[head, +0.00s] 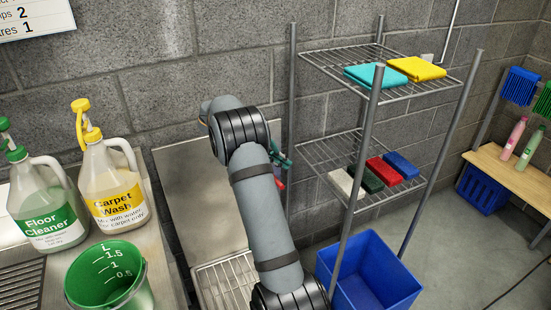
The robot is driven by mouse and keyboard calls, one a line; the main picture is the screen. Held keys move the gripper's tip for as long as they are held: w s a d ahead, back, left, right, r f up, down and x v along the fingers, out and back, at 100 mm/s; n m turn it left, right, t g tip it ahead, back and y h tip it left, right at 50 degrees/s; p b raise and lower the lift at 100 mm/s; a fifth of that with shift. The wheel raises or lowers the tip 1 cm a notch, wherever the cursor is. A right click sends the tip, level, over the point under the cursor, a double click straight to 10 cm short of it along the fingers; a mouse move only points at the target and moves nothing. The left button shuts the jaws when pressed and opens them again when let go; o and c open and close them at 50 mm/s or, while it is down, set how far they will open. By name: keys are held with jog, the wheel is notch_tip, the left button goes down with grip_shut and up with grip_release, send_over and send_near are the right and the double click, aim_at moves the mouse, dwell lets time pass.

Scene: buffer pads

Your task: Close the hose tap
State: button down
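No hose tap shows clearly in the head view. A small dark green and red part (279,163) shows just right of my arm, in front of the block wall. Most of it is hidden behind the arm, and I cannot tell if it belongs to the tap. My grey arm rises from the bottom centre and bends near the wall above a steel surface. My gripper is not visible; the arm hides what lies behind it.
Left, a counter holds a Floor Cleaner jug (45,202), a Carpet Wash jug (112,187) and a green bucket (110,275). Right of my arm stands a wire rack (375,70) with folded cloths and several pads. A blue bin (370,285) sits below; a wooden bench (515,178) is far right.

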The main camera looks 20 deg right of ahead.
jog(key=f, duration=0.1)
jog(key=f+p, duration=0.1)
jog(key=f, duration=0.1)
jog(key=f+p, duration=0.1)
jog(key=shift+a+f, duration=0.15)
jog(key=shift+a, duration=0.25)
jog(key=shift+a, duration=0.1)
jog(key=shift+a+f+b, duration=0.1)
jog(key=shift+f+b, duration=0.1)
jog(key=shift+b, duration=0.3)
jog(key=shift+s+a+f+b, duration=0.1)
jog(key=shift+a+b, duration=0.4)
jog(key=shift+b, duration=0.5)
jog(key=shift+a+r, duration=0.1)
jog(key=shift+r, duration=0.15)
jog(key=shift+f, duration=0.1)
